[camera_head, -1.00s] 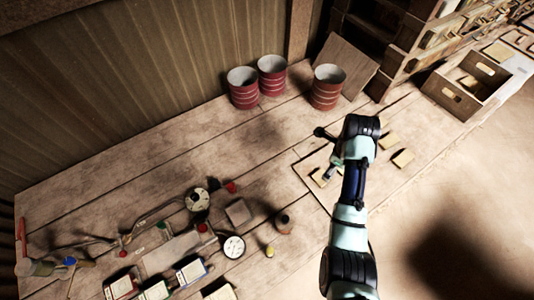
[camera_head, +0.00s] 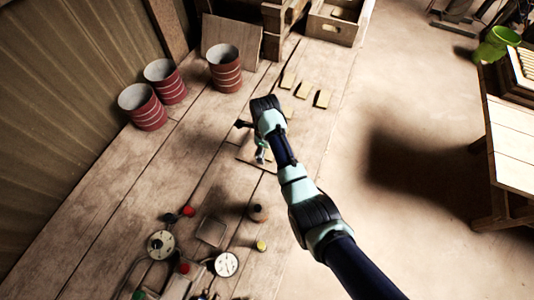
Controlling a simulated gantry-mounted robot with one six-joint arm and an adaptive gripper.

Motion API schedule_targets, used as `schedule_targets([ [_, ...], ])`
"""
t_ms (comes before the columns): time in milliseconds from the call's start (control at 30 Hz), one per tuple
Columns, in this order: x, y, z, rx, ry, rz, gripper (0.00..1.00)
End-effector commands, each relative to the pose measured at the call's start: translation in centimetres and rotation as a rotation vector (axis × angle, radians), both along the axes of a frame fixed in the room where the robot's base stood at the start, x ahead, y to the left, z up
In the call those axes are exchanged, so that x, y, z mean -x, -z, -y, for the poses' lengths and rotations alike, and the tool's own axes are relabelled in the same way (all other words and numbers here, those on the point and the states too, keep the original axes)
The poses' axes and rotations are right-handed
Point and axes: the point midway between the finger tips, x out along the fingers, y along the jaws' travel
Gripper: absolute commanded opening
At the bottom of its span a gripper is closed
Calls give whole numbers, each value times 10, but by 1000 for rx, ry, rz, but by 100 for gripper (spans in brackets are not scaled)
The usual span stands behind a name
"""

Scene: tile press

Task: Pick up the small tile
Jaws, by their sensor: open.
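Several small tan tiles lie on the wooden bench beyond my arm in the head view: a left tile (camera_head: 287,80), a middle tile (camera_head: 304,90) and a right tile (camera_head: 322,99). Another tan piece is partly hidden behind my wrist. My gripper (camera_head: 261,156) is open and points down over a thin flat board on the bench, nearer than the tiles. My forearm and wrist cover part of this board. The fingertips are small in the picture, and I cannot tell whether anything lies between them.
Red ribbed cans (camera_head: 225,70) stand at the back left, beside a leaning board (camera_head: 234,42). A wooden crate (camera_head: 337,22) stands at the far end. Gauges (camera_head: 226,264) and a dark bottle (camera_head: 258,213) are at the near end. Open floor lies to the right.

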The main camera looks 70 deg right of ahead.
Motion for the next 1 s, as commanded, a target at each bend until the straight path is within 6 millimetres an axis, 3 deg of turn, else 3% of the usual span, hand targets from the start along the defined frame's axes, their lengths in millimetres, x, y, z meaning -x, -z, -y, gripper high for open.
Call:
schedule_targets([
  [233,0,1,0,1,-1,1,86],
  [600,0,1,0,1,-1,1,25],
  [867,-1,-1,0,2,-1,1,23],
  [1000,-1,-12,1,3,-1,3,23],
])
